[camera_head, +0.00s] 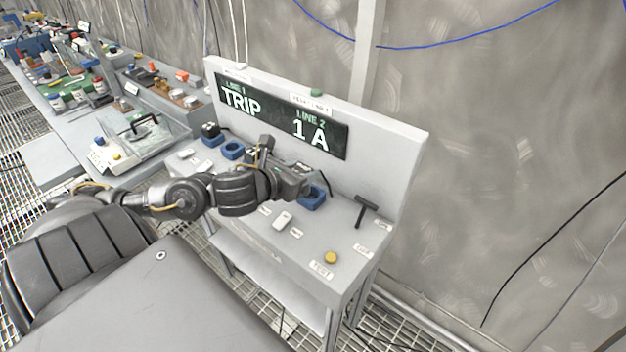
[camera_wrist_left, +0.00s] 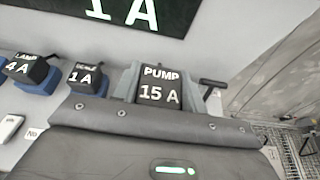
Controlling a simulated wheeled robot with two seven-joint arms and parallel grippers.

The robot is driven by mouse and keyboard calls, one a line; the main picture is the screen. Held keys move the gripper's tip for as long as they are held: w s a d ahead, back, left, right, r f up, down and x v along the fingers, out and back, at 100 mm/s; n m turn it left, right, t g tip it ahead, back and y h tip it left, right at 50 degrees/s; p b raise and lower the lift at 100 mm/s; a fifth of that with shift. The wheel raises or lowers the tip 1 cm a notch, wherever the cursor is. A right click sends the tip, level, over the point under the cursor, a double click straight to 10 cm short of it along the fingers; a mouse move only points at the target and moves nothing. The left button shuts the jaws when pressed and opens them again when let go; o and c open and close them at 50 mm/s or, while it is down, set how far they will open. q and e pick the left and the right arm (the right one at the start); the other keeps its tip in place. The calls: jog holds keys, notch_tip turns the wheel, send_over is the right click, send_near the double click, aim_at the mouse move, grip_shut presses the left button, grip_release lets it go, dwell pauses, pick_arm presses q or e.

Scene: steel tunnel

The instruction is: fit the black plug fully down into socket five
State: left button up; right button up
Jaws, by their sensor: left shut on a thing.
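My left gripper (camera_head: 308,182) reaches over the bench from the left. In the left wrist view its two grey fingers (camera_wrist_left: 158,88) are shut on a black plug (camera_wrist_left: 160,92) marked PUMP 15 A. A blue socket (camera_head: 313,201) shows just below the gripper in the head view. The gripper hides the plug's underside, so I cannot tell how deep it sits. No socket number is readable. My right gripper is not in view.
Black plugs marked LAMP 4 A (camera_wrist_left: 28,68) and 1 A (camera_wrist_left: 86,77) stand in blue sockets to the left. An empty-looking blue socket (camera_head: 232,151) is further left. A black T-handle (camera_head: 366,206) stands close right. The display board (camera_head: 282,115) reads TRIP and 1 A.

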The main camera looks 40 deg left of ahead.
pick_arm(q)
jog(key=shift+w+a+f+b, duration=0.5)
jog(key=shift+w+f+b, duration=0.2)
jog(key=shift+b, duration=0.55)
jog(key=shift+w+a+f+b, duration=0.2)
jog(key=shift+w+f+b, duration=0.1)
jog(key=shift+w+f, duration=0.85)
jog(key=shift+w+a+f+b, duration=0.15)
jog(key=shift+w+f+b, duration=0.15)
jog(key=shift+w+f, duration=0.85)
notch_tip(320, 180, down, 4)
jog(key=shift+r, duration=0.2)
jog(key=shift+f+b, duration=0.1)
jog(key=shift+b, duration=0.3)
jog(key=o, duration=1)
